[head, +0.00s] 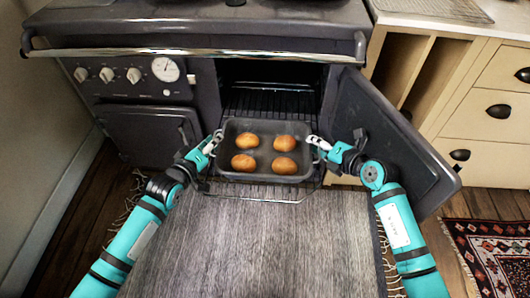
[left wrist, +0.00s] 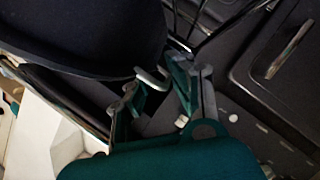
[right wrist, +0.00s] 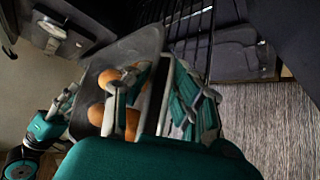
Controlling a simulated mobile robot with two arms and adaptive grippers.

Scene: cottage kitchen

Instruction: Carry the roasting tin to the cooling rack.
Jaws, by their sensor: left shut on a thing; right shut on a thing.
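The grey roasting tin (head: 265,152) holds several browned rolls (head: 285,143). It is level, at the front of the oven rack; I cannot tell whether it rests on the rack or is just above it. My left gripper (head: 213,142) is shut on the tin's left handle, and my right gripper (head: 318,145) is shut on its right handle. The right wrist view shows the tin (right wrist: 150,42) and rolls partly hidden behind my fingers. The left wrist view shows a pale handle (left wrist: 152,78) at my fingers. The cooling rack (head: 435,10) lies on the counter at top right, partly cut off.
The oven rack (head: 270,192) sticks out of the open oven. The oven door (head: 385,145) stands open on the right, near my right arm. The range's front rail (head: 190,53) runs above. A grey mat (head: 265,250) covers the floor in front; a patterned rug (head: 495,255) lies right.

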